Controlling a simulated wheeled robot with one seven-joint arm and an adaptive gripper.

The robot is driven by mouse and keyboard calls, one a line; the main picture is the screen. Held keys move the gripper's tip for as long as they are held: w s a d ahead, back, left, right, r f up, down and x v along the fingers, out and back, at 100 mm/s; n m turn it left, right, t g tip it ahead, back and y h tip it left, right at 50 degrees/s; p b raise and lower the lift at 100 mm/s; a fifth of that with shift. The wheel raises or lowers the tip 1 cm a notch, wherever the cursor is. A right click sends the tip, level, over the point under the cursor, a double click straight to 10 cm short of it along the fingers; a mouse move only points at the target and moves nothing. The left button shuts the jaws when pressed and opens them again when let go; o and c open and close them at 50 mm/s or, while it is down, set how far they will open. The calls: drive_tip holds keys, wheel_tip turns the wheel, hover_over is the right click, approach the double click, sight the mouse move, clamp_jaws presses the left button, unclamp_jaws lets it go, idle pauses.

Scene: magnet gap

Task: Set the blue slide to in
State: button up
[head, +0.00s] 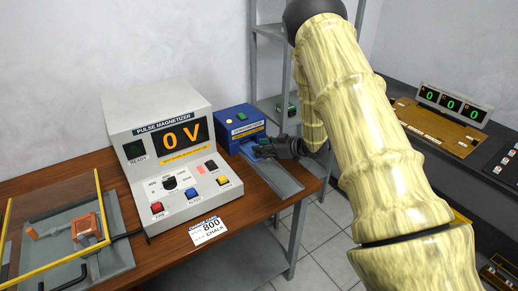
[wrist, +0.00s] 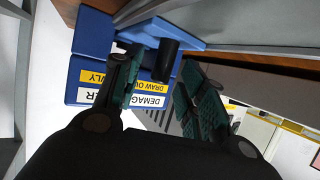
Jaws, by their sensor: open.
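The blue demagnetizer box (head: 238,122) stands on the wooden table, right of the pulse magnetizer. Its slide (head: 282,180) is a blue-grey track reaching from the box toward the table's front right edge. My gripper (head: 265,149) is over the slide near the box, partly hiding it. In the wrist view, my gripper (wrist: 161,72) is open, with its green-padded fingers apart. A black cylindrical knob (wrist: 163,58) shows between or just beyond the fingertips, against the blue slide (wrist: 180,32); contact cannot be told. The box's labels (wrist: 150,100) show behind the fingers.
The pulse magnetizer (head: 160,155), reading 0 V, stands left of the box. A card marked 800 (head: 208,231) lies on the table front. A yellow-framed clear guard (head: 55,215) is at far left. A grey shelf rack (head: 270,70) stands behind.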

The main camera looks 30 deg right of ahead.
drive_tip(key=v, duration=1)
